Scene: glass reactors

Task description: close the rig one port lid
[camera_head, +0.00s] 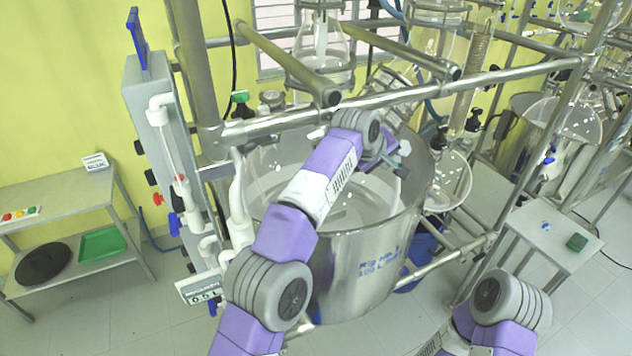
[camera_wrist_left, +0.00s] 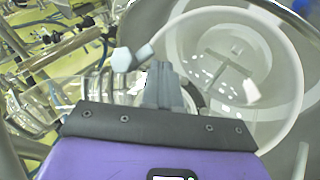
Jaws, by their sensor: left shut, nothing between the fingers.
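My left arm reaches over the steel pot marked as rig one (camera_head: 365,268) in the head view. Its gripper (camera_head: 400,165) is above the pot's right rear part, small and partly hidden by its own wrist. In the left wrist view the fingers (camera_wrist_left: 163,82) are together with nothing between them. A small grey faceted piece (camera_wrist_left: 123,60), perhaps the port lid's knob, is just left of the fingertips; I cannot tell if they touch. A clear glass neck (camera_wrist_left: 45,108) lies to the left. Whether the lid is open is unclear. My right gripper is out of view.
Steel frame bars (camera_head: 400,100) cross above the pot. A control box (camera_head: 150,150) and white pipes stand at its left. A small table (camera_head: 545,235) is at the right, and a shelf with a green tray (camera_head: 102,243) at the far left.

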